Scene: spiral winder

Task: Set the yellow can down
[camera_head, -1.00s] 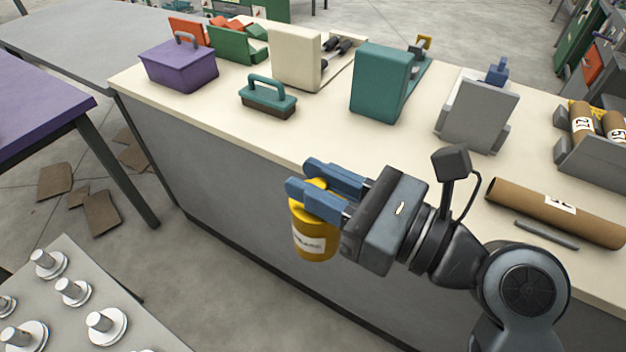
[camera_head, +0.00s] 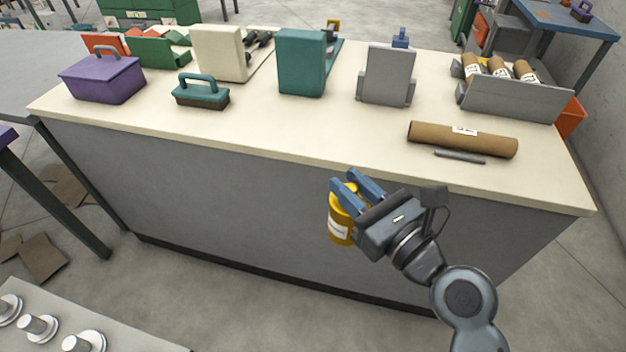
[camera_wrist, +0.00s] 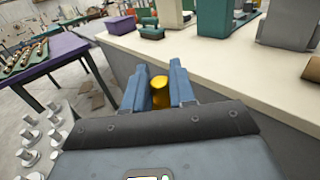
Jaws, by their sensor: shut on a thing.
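The yellow can (camera_head: 340,228) has a white label and hangs upright in my gripper (camera_head: 358,186). The blue fingers are shut on its upper part. In the head view the can is in front of the near side of the cream-topped counter (camera_head: 300,140), below the level of its top edge, with nothing under it but floor. The wrist view shows the yellow top of the can (camera_wrist: 160,84) between the two fingers (camera_wrist: 160,90); its lower part is hidden there.
On the counter stand a purple box (camera_head: 103,80), a teal-handled brush (camera_head: 201,93), upright cream (camera_head: 220,54) and teal (camera_head: 301,62) blocks, a grey stand (camera_head: 387,76), a brown tube (camera_head: 420,136) and a grey bin (camera_head: 515,102). The counter's front middle is clear.

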